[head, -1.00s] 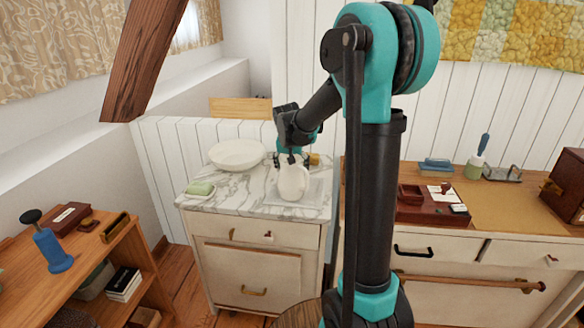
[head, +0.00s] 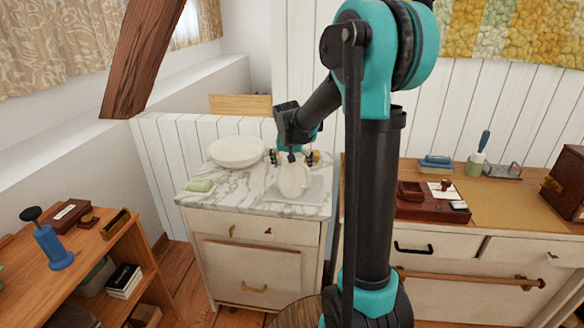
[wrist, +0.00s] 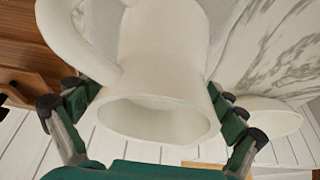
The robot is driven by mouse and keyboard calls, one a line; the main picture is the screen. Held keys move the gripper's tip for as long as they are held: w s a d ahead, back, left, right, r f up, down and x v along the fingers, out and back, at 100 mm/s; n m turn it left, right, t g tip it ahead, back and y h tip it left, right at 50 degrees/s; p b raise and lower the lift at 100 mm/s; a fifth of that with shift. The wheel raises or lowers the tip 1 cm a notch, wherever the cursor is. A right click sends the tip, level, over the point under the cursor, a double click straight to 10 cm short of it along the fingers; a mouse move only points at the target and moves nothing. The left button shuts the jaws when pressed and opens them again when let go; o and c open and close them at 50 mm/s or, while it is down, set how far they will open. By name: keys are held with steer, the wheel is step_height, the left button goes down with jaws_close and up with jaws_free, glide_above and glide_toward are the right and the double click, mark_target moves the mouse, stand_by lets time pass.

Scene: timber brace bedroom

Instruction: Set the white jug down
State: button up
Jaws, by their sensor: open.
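The white jug (head: 294,180) is on the pale flat mat or tray (head: 316,190) on the marble-topped cabinet. It looks slightly tilted in the head view, and I cannot tell if its base rests flat. My gripper (head: 293,157) is just above and around it with its fingers spread apart. In the wrist view the jug (wrist: 165,45) fills the middle, its open mouth towards me and its handle at upper left. The open fingers are on either side of the jug, and its base is out of view there.
A white bowl (head: 237,152) stands behind left of the jug. A green soap on a dish (head: 200,186) lies at the marble top's (head: 236,190) left edge. A desk (head: 510,205) is at the right and a wooden shelf (head: 105,245) at the left.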

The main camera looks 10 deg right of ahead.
steer(key=v, duration=1.2)
steer(key=shift+r, duration=0.3)
steer(key=s+d+f+n, duration=0.1)
steer(key=s+d+f, duration=0.1)
steer(key=s+f, duration=0.8)
steer(key=s+d+f+n+y, duration=0.1)
steer(key=s+d+f+n, duration=0.1)
steer(key=s+f, duration=0.8)
steer(key=s+d, duration=0.1)
steer(key=s, duration=0.5)
steer(key=shift+s+f+n, duration=0.2)
steer(key=shift+s+n, duration=0.1)
steer(key=shift+s, duration=0.1)
